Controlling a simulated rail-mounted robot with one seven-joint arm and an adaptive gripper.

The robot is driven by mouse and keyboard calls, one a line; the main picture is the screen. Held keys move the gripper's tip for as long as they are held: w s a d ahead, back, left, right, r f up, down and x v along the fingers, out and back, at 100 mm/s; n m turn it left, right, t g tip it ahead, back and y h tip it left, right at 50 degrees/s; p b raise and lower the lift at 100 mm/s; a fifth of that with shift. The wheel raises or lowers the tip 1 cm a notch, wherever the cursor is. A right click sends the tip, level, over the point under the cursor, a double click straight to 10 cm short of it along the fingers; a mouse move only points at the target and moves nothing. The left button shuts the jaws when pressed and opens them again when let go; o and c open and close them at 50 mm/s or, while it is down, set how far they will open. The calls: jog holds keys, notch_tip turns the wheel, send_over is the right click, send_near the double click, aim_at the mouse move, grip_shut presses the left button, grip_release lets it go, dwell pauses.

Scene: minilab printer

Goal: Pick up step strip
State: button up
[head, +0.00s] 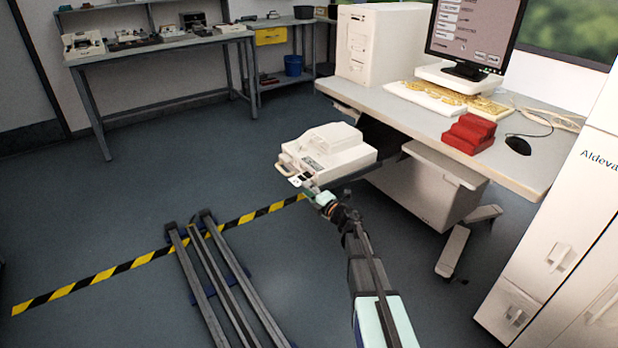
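I cannot make out a step strip for certain. A small pale piece with dark marks (296,181) shows at the tip of my gripper (303,186); it may be a strip or part of the fingers. My gripper is at the front lower edge of a beige boxy device (338,143), close to its protruding handle-like part (286,164).
A desk (532,170) at the right bears a computer tower (378,45), a monitor (472,35), a red stepped block (469,134) and a black mouse (518,145). A white cabinet (560,220) stands at the far right. Floor rails (222,285) lie left of my arm.

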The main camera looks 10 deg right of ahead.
aim_at(299, 181)
jog(key=shift+b+x, duration=0.75)
jog(key=shift+x, duration=2.45)
jog(key=shift+d, duration=0.15)
grip_shut()
